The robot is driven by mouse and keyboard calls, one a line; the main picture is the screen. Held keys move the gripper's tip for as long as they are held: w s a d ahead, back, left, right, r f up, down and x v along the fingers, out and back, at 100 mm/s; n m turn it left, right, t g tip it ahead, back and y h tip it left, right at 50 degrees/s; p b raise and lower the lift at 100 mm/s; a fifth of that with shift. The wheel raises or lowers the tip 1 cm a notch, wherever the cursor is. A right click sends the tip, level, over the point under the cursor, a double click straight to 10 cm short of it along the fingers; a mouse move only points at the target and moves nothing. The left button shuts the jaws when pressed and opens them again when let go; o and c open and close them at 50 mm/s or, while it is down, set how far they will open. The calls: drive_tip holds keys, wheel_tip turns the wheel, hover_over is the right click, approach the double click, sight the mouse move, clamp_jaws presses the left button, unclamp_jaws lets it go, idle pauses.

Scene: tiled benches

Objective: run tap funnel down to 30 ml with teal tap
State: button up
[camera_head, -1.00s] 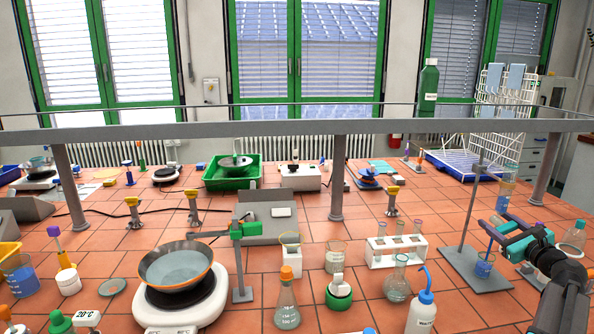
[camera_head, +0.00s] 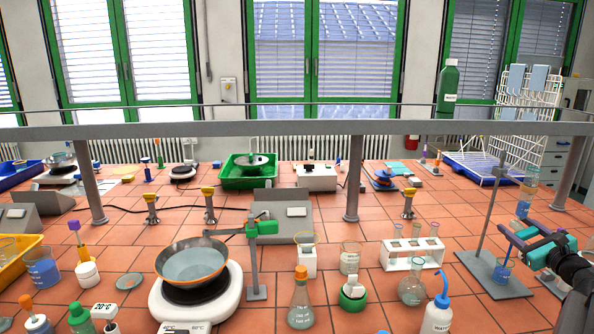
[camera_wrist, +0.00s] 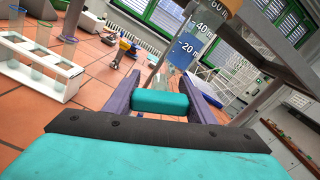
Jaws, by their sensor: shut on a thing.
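The tap funnel (camera_head: 532,183) is a clear graduated tube on a grey stand (camera_head: 490,215) at the right, with blue liquid (camera_head: 522,209) in its lower part. In the wrist view the funnel (camera_wrist: 193,40) shows 20, 40 and 60 marks, with blue behind 20 and 40; its exact level is unclear. The teal tap (camera_wrist: 160,103) lies between the purple jaws of my gripper (camera_wrist: 163,98), which is shut on it. In the head view my gripper (camera_head: 522,243) is beside the stand. A beaker (camera_head: 503,272) with blue liquid stands below; a thin blue line runs down to it.
A test tube rack (camera_head: 412,263), a round flask (camera_head: 411,288) and a wash bottle (camera_head: 437,315) stand left of the stand. A hotplate with a bowl (camera_head: 192,262) is farther left. A grey shelf rail (camera_head: 300,130) crosses above the bench.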

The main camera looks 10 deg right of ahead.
drive_tip(key=shift+r+m+p, duration=0.1)
drive_tip(key=shift+m+p, duration=2)
drive_tip(key=shift+p, duration=1.1)
drive_tip(key=shift+m+p, duration=0.4)
drive_tip(key=shift+p, duration=0.05)
drive_tip(key=o, duration=1.3)
drive_tip(key=shift+c, duration=0.2)
drive_tip(key=shift+s, duration=0.15)
drive_tip(key=s+a+b, duration=0.1)
drive_tip(key=s+b, duration=0.2)
drive_tip(key=s, duration=1)
drive_tip(key=shift+s+b, duration=0.3)
drive_tip(key=shift+b, duration=0.1)
